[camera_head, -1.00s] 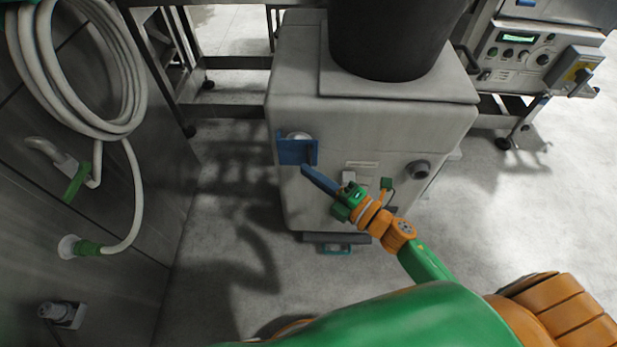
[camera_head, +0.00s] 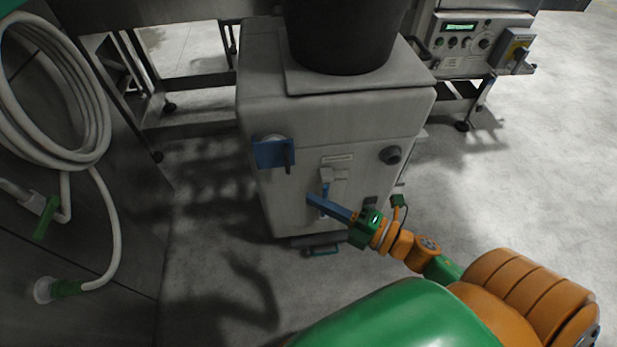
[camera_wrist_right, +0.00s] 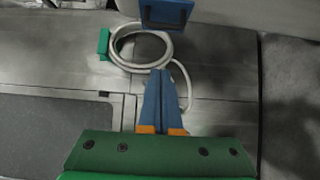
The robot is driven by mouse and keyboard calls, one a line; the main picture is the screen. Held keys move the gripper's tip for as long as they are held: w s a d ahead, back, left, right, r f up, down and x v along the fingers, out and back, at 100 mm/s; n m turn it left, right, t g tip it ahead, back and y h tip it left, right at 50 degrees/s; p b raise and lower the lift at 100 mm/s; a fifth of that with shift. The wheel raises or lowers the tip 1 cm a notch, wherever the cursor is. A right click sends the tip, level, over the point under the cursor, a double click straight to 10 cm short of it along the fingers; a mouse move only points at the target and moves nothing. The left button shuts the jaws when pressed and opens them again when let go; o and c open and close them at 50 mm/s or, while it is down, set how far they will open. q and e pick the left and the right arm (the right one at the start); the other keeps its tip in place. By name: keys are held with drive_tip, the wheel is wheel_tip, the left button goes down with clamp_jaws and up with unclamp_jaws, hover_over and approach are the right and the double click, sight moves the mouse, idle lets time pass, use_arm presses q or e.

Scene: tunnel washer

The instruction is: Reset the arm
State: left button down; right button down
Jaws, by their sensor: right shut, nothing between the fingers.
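My right gripper (camera_head: 312,199) reaches in from the lower right in the head view. Its blue fingers are shut together with nothing between them. They show in front of the grey cabinet (camera_head: 275,108), below its blue handle block (camera_head: 273,153); I cannot tell whether they touch the cabinet. In the right wrist view the shut fingers (camera_wrist_right: 160,75) point away from the camera, with a blue block (camera_wrist_right: 166,13) beyond their tips. My green and orange right arm fills the lower right of the head view. My left gripper is not in view.
A dark round bin (camera_head: 343,35) stands on the cabinet. A coiled white hose (camera_head: 101,140) hangs on the left wall, above a green-ended hose fitting (camera_head: 65,288). A control panel (camera_head: 468,42) stands at the back right. The floor (camera_head: 520,180) at right is clear.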

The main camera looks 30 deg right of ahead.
drive_tip(key=s+d+f+m+g+h+p, duration=0.3)
drive_tip(key=d+f+m+h, duration=0.15)
drive_tip(key=f+m, duration=0.45)
drive_tip(key=s+d+f+m+g+h+p, duration=0.4)
drive_tip(key=f+m, duration=0.3)
drive_tip(key=f, duration=0.4)
drive_tip(key=s+a+f+m+g+p, duration=0.1)
drive_tip(key=s+a+f+m+g, duration=0.2)
drive_tip(key=s, duration=0.6)
drive_tip(key=s+a+f+m+g+h, duration=0.1)
drive_tip(key=s+a+f+m+g, duration=0.2)
drive_tip(key=s, duration=0.6)
wheel_tip(320, 180, down, 2)
drive_tip(key=shift+s+a+f+g+p, duration=0.1)
drive_tip(key=shift+s+a+g+p, duration=0.1)
drive_tip(key=shift+s+g+p, duration=0.25)
drive_tip(key=shift+w+h, duration=0.1)
drive_tip(key=shift+h, duration=0.15)
